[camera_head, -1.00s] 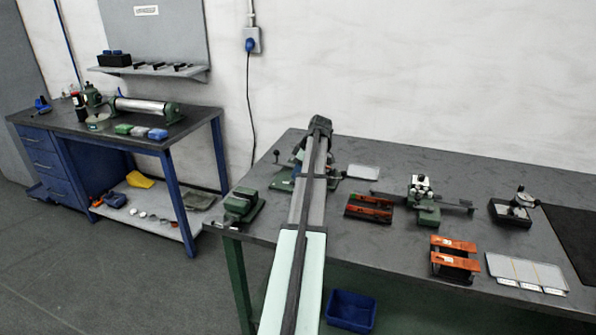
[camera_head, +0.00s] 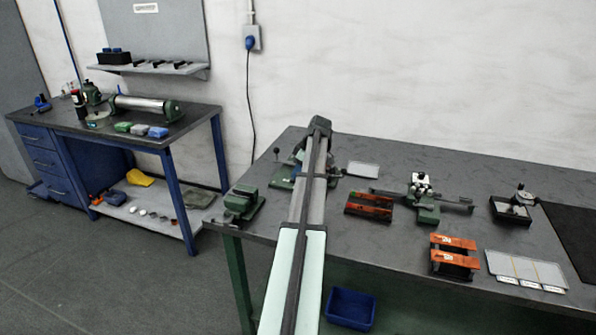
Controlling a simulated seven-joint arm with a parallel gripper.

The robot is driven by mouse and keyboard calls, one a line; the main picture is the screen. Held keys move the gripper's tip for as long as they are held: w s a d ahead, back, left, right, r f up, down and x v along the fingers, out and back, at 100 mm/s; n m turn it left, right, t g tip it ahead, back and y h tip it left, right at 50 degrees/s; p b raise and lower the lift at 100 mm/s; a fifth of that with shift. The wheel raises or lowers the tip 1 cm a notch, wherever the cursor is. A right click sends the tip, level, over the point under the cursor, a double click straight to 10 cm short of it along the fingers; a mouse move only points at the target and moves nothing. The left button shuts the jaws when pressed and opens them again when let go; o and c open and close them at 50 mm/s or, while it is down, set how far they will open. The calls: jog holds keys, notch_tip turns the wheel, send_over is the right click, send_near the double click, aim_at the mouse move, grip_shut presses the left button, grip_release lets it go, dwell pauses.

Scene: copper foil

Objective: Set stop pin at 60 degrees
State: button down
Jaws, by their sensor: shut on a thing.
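A green bench device (camera_head: 281,184) with black ball knobs, one on a rod at its left (camera_head: 276,151) and one at its right (camera_head: 341,174), stands near the back left of the right-hand bench. My arm (camera_head: 314,185) reaches over this device and covers its middle. My gripper is hidden behind the arm, so its fingers and anything between them do not show. A bit of blue shows beside the arm above the device. I cannot make out the stop pin or any angle marks.
The bench (camera_head: 400,235) also holds a green vise (camera_head: 242,203), orange-topped blocks (camera_head: 453,257), a dark orange-barred rack (camera_head: 369,206), a green fixture with a bar (camera_head: 426,206), a gauge on a dark base (camera_head: 513,209) and a pale tray (camera_head: 525,268).

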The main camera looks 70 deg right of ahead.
jog(key=shift+f, duration=0.4)
dwell(0.8)
jog(key=c, duration=1.3)
grip_release()
jog(key=shift+r, duration=0.35)
jog(key=shift+r, duration=1.15)
jog(key=o, duration=0.5)
jog(key=shift+r, duration=0.1)
